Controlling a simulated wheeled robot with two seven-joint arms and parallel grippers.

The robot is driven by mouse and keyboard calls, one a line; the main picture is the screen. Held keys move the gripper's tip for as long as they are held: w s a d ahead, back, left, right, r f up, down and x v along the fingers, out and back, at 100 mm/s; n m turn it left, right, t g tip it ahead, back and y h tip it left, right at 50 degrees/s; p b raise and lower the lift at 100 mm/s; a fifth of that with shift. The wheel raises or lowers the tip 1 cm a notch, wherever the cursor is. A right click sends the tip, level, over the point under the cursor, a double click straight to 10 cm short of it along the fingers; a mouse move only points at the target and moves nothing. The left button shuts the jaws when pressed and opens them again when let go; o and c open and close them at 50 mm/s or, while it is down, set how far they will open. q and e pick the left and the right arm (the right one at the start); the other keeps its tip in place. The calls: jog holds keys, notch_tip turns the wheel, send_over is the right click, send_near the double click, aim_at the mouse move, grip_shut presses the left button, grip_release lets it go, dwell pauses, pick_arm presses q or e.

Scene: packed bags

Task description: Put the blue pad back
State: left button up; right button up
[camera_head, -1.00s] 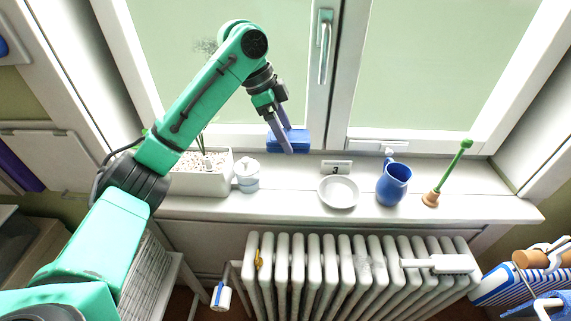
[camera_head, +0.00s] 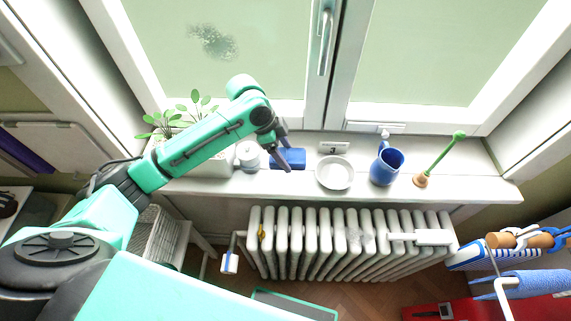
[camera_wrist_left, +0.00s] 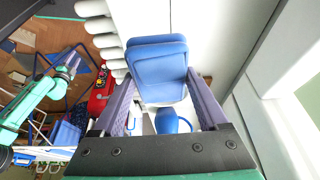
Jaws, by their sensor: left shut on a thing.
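The blue pad (camera_head: 291,158) is at the windowsill, between the white lidded jar (camera_head: 247,156) and the white round dish (camera_head: 335,172). My left gripper (camera_head: 285,158) reaches it from above and is shut on it. In the left wrist view the blue pad (camera_wrist_left: 158,65) sits between the two purple-grey fingers (camera_wrist_left: 158,95) and hides part of the sill. I cannot tell whether its underside touches the sill. My right arm shows small at the left of the wrist view, and its gripper (camera_wrist_left: 70,68) is too small to read.
On the sill are a planter (camera_head: 215,165), a card marked 3 (camera_head: 333,148), a blue jug (camera_head: 386,165) and a green-handled tool (camera_head: 440,157). The window frame is close behind. A radiator (camera_head: 340,243) is below.

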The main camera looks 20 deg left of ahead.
aim_at(290, 175)
pick_arm(q)
jog(key=f, duration=0.6)
jog(key=shift+w+f+p, duration=0.15)
jog(key=shift+w+p, duration=0.05)
jog(key=shift+p, duration=0.1)
jog(key=shift+f, duration=0.3)
pick_arm(e)
jog(key=shift+w+r, duration=0.5)
jog(key=shift+w, duration=0.4)
pick_arm(q)
jog(key=shift+f, duration=0.1)
jog(key=o, duration=1.4)
pick_arm(e)
jog(key=shift+s, duration=0.1)
pick_arm(q)
jog(key=shift+a+r, duration=0.1)
jog(key=shift+r, duration=0.2)
jog(key=b+v, duration=0.1)
jog(key=v, duration=1)
jog(key=shift+a+r, duration=0.2)
jog(key=shift+r, duration=0.1)
pick_arm(e)
jog(key=shift+f, duration=0.65)
